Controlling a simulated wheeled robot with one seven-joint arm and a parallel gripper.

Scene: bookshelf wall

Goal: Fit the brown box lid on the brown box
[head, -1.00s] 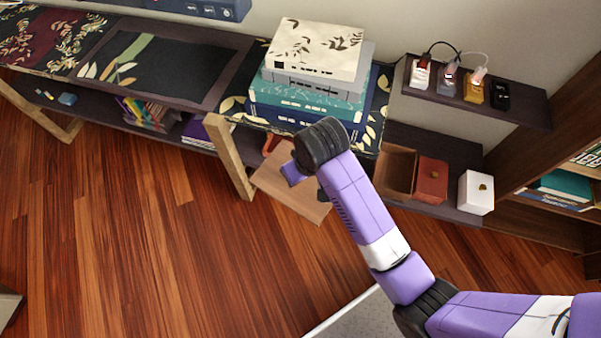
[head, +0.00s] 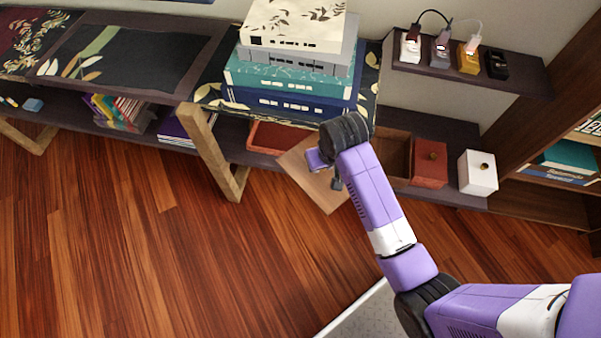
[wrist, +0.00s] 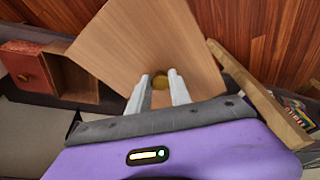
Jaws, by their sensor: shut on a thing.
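The brown box lid (head: 312,193) is a flat light-brown square with a small brass knob (wrist: 160,82). My gripper (wrist: 160,90) is shut on that knob; the lid is held tilted in front of the low shelf, above the floor. In the head view my wrist (head: 345,135) hides part of the lid, and the gripper's fingers are partly hidden. The brown box (head: 398,158) stands open on the low shelf, to the right of the lid and partly behind my arm.
A red box (head: 429,165) and a white box (head: 478,173), both with knobs, stand right of the brown box. A reddish open tray or box (head: 277,137) is on the shelf to the left. A wooden leg (head: 218,158) and stacked book boxes (head: 290,75) are close by.

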